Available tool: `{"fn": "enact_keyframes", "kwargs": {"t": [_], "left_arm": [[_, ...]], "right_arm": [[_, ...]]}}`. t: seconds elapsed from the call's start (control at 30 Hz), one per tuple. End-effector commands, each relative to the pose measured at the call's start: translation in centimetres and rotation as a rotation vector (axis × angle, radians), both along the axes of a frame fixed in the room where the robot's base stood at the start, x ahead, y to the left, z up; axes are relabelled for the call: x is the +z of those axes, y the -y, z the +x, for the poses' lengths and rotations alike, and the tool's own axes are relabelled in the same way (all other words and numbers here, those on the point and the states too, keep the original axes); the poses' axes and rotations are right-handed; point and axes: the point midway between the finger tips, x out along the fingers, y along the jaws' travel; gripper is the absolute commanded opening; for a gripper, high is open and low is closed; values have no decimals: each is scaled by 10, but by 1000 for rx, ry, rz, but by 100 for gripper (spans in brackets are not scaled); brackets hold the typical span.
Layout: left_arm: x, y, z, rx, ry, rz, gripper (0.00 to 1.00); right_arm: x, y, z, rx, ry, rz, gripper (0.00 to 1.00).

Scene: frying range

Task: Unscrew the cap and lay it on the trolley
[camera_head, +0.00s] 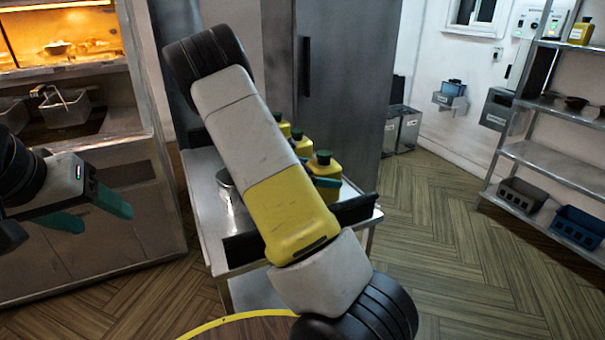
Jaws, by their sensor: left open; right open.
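Yellow bottles with dark green caps stand in a row on the metal trolley (198,178). The nearest bottle (324,168) has its green cap (323,157) on top. Two more, a middle bottle (301,147) and a far bottle (283,127), stand behind it. My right arm crosses the view and hides much of the trolley top. Only teal finger parts of my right gripper (324,182) show, beside the nearest bottle; contact cannot be told. My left gripper (98,212) is open and empty, left of the trolley, with teal fingers.
A metal container (225,184) stands on the trolley's left side, partly behind my arm. A fryer counter (85,150) is at left, a tall steel cabinet (345,90) behind the trolley. Shelving (565,165) with bins stands at right. The floor (440,230) between is clear.

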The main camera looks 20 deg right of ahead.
Motion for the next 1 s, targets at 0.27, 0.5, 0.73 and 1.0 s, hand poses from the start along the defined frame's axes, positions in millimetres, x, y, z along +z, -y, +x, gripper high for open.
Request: {"fn": "enact_keyframes", "kwargs": {"t": [0.27, 0.5, 0.73, 1.0], "left_arm": [[0, 0, 0, 0, 0, 0, 61], [0, 0, 0, 0, 0, 0, 61], [0, 0, 0, 0, 0, 0, 61], [0, 0, 0, 0, 0, 0, 61]], "right_arm": [[0, 0, 0, 0, 1, 0, 76], [0, 0, 0, 0, 1, 0, 29], [1, 0, 0, -1, 2, -1, 14], [24, 0, 1, 0, 6, 1, 14]]}}
